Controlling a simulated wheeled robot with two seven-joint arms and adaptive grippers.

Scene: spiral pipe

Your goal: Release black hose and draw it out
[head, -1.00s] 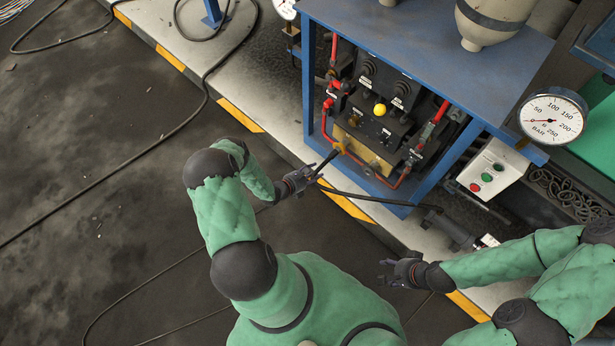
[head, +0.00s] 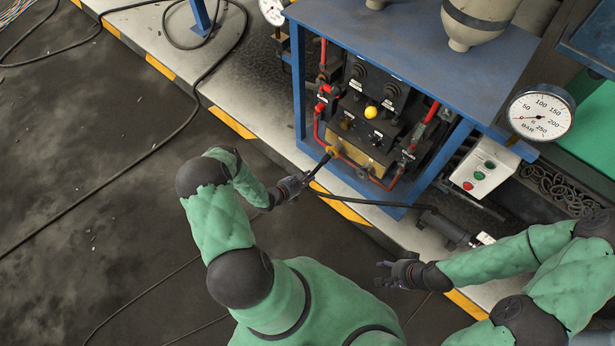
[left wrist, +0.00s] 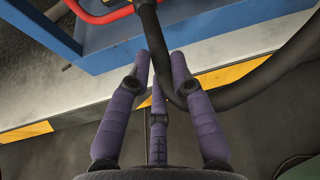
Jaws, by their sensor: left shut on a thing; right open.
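The black hose (head: 365,202) runs from a lower orange-yellow fitting (head: 333,151) on the panel down to my left gripper (head: 304,181), then bends right along the kerb. Its upper end meets the fitting; I cannot tell whether it is still locked there. My left gripper is shut on the hose just below the fitting. In the left wrist view the hose (left wrist: 155,35) passes down between the purple fingers of the gripper (left wrist: 161,58) and curves up to the right. My right gripper (head: 388,275) is open and empty, apart from the hose.
The blue-framed cabinet (head: 440,60) holds red pipes and a yellow knob (head: 371,112). A pressure gauge (head: 541,113) and a white button box (head: 482,168) stand right. A black cylinder (head: 443,228) lies on the ledge. The dark floor at left is mostly clear, with a cable across it.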

